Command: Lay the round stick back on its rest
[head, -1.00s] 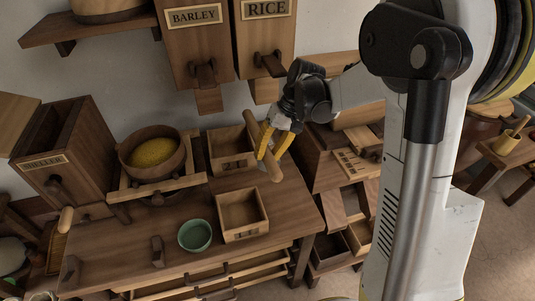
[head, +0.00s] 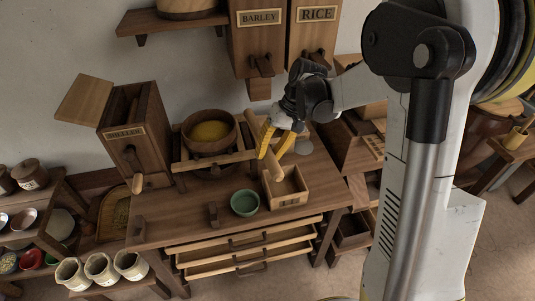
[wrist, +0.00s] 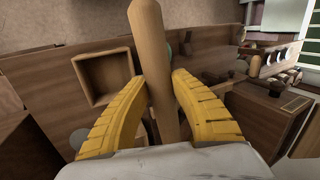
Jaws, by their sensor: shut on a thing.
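The round stick (head: 271,163) is a plain pale wooden rod. My gripper (head: 274,146) is shut on it, one yellow finger on each side, and holds it above the wooden bench (head: 175,208). In the head view its lower end overlaps the small square tray. In the wrist view the stick (wrist: 150,45) runs up the picture between the fingers of my gripper (wrist: 155,88). Two short upright wooden posts, a right one (head: 213,214) and a left one (head: 138,229), stand at the bench's front left. They look like the rest; no stick lies on them.
The square tray (head: 301,196) and green bowl (head: 245,202) stand at the bench front. A bowl of yellow grain (head: 210,131) sits in a wooden frame behind. The sheller box (head: 127,133), with a handle sticking out, stands left. A grey disc (head: 303,147) lies behind the tray.

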